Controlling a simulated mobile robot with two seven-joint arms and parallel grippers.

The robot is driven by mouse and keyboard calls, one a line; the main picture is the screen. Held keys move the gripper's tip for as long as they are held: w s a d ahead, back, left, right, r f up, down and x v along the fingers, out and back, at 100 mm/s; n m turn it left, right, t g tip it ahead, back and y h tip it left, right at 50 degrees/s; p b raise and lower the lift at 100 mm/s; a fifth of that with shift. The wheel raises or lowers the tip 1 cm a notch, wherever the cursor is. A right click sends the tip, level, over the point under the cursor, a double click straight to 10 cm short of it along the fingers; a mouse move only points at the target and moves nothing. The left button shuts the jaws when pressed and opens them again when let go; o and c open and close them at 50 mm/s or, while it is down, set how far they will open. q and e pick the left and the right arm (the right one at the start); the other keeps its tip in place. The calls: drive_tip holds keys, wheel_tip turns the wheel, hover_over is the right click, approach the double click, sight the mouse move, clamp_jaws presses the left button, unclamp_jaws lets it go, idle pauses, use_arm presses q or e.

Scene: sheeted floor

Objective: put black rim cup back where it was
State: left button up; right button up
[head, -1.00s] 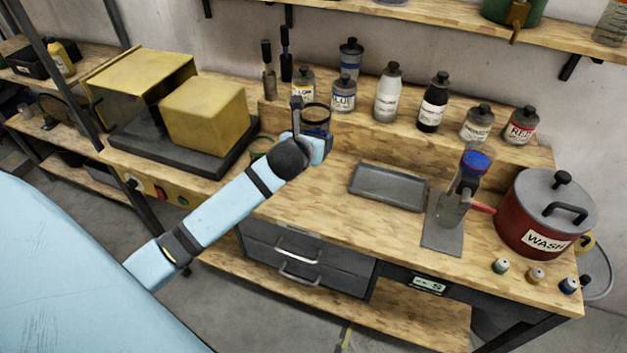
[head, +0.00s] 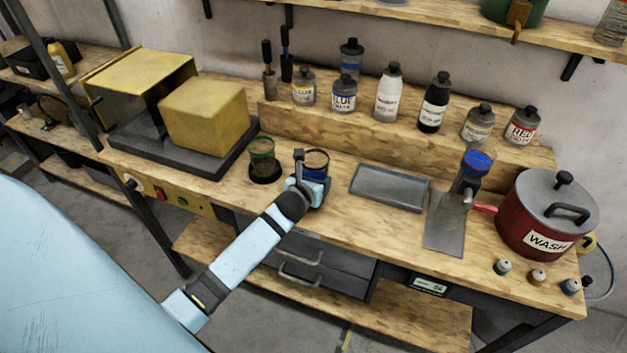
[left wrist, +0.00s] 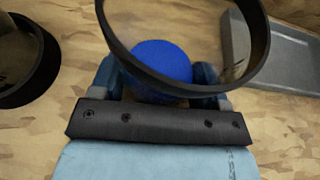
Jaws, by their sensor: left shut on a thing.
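The black rim cup (head: 317,161) is a clear cup with a dark rim and something blue inside. In the left wrist view the black rim (left wrist: 262,50) is large and close, with my left gripper's fingers (left wrist: 162,82) on both sides of the blue. I cannot tell whether the cup's base touches the bench. A green cup (head: 262,150) stands left of it in a dark round holder. My right gripper is not in view.
A grey tray (head: 388,187) lies just right of the held cup. A stand with a blue top (head: 477,162) and a red WASH pot (head: 535,215) are farther right. Several bottles stand on the raised wooden step (head: 400,135) behind. A yellow block (head: 205,115) is at left.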

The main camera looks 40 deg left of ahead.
use_arm(q)
drive_tip(key=o, duration=1.1)
drive_tip(key=shift+f, duration=0.1)
drive_tip(key=shift+c, duration=0.2)
drive_tip(key=shift+r, duration=0.2)
drive_tip(key=v, duration=1.2)
drive_tip(key=s+d+f+n+g+h+p, duration=0.1)
drive_tip(key=s+d+f+n+h, duration=0.2)
drive_tip(key=n, duration=1.2)
drive_tip(key=s+d+f+n+g+h+p, duration=0.1)
drive_tip(key=s+d+f+n+h+p, duration=0.1)
drive_tip(key=s+d+f+n, duration=0.5)
drive_tip(key=s+d+n+h, duration=0.1)
drive_tip(key=s+d+n, duration=0.3)
drive_tip(key=s+n, duration=0.2)
drive_tip(key=shift+d+n, duration=0.25)
drive_tip(key=shift+n, duration=0.75)
